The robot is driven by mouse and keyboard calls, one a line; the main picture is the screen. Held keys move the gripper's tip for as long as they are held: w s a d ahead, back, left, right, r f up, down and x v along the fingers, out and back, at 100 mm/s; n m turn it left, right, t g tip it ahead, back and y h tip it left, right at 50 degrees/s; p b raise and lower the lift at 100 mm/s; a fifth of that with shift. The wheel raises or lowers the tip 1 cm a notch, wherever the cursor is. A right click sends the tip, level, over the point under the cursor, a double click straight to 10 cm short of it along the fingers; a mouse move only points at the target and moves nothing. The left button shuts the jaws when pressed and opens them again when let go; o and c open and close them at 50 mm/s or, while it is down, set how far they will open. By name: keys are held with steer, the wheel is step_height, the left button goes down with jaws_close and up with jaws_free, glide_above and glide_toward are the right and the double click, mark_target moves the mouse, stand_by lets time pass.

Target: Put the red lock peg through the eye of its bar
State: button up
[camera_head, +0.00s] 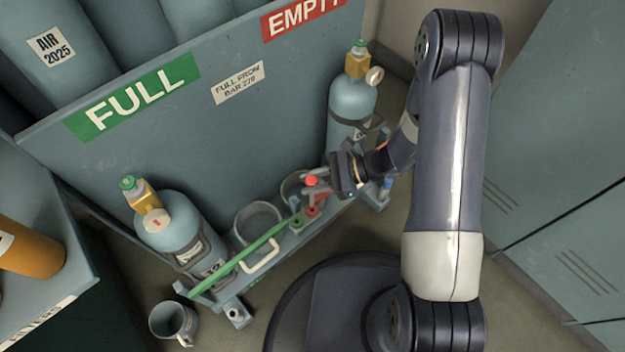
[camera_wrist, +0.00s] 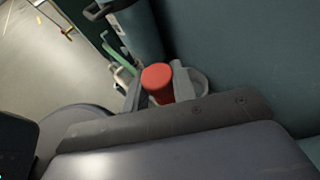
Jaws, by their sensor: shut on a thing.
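The red lock peg (camera_head: 311,181) is between the fingers of my gripper (camera_head: 322,183), which is shut on it above the rack. In the wrist view the peg's round red top (camera_wrist: 157,76) stands up between the two grey fingertips of my gripper (camera_wrist: 160,90). Small red parts (camera_head: 313,211) show on the rack's front just below the peg; I cannot make out the eye of the bar. From the picture I cannot tell whether the peg's lower end touches anything, as it is hidden.
A green bar (camera_head: 240,256) slants along the rack's left front. Gas cylinders stand left (camera_head: 172,225) and right (camera_head: 350,100), with an empty ring holder (camera_head: 257,215) between. A grey mug (camera_head: 172,320) is on the floor at lower left. Lockers (camera_head: 560,150) stand at right.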

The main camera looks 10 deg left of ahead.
steer(key=shift+f+b, duration=1.45)
steer(key=shift+f, duration=0.5)
steer(key=o, duration=1.1)
steer(key=shift+c, duration=0.2)
steer(key=p+v, duration=0.3)
steer(key=v, duration=0.8)
steer(key=shift+a, duration=0.15)
